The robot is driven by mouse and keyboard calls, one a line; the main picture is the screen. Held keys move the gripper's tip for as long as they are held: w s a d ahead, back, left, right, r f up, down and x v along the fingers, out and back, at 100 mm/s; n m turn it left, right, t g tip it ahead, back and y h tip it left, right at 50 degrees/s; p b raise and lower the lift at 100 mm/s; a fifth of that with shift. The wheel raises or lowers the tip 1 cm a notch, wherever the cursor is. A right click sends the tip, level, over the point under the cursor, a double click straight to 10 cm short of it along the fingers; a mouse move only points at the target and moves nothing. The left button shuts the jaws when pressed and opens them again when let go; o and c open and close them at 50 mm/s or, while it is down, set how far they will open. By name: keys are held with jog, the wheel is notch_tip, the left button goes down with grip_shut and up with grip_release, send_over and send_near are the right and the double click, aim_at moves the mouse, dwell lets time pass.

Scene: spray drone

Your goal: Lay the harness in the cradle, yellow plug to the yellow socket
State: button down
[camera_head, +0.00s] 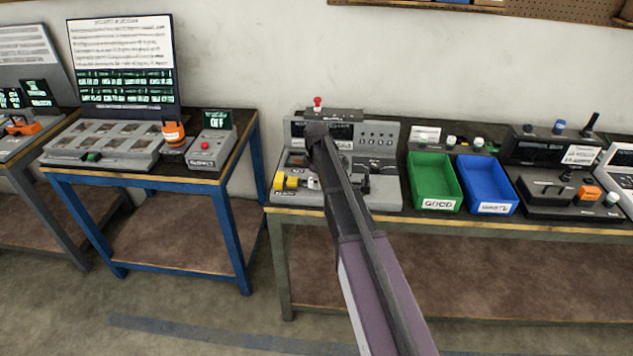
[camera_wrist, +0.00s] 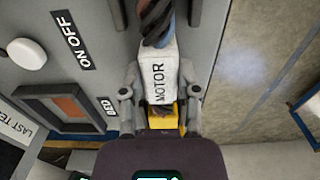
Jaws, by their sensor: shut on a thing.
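My gripper (camera_wrist: 159,92) is shut on a white block marked MOTOR (camera_wrist: 158,75), with one finger on each side. A twisted dark cable (camera_wrist: 157,22) runs from the block's upper end. A yellow part (camera_wrist: 163,122) shows at its lower end, between the fingers; whether this is the plug or the socket I cannot tell. In the head view, yellow pieces (camera_head: 291,183) stand at the front left of the grey test fixture (camera_head: 385,193). My arm hides most of the gripper, the harness and the cradle there, so I cannot tell whether the harness touches the cradle.
In the wrist view an orange switch (camera_wrist: 68,104) and a white round knob (camera_wrist: 27,53) lie left of the gripper. A green bin (camera_head: 434,182) and a blue bin (camera_head: 486,184) stand right of the fixture. A red button (camera_head: 318,102) tops its back. A blue-framed bench (camera_head: 150,182) stands left, across a gap.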

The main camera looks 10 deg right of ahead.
jog(key=shift+c, duration=1.7)
grip_release()
jog(key=shift+r, duration=0.1)
notch_tip(320, 180, up, 12)
jog(key=p, duration=1.2)
jog(key=s+a+m, duration=0.1)
jog(key=s+m, duration=1.3)
jog(key=s, duration=1.4)
jog(key=shift+s+a, duration=0.3)
jog(key=shift+s, duration=0.1)
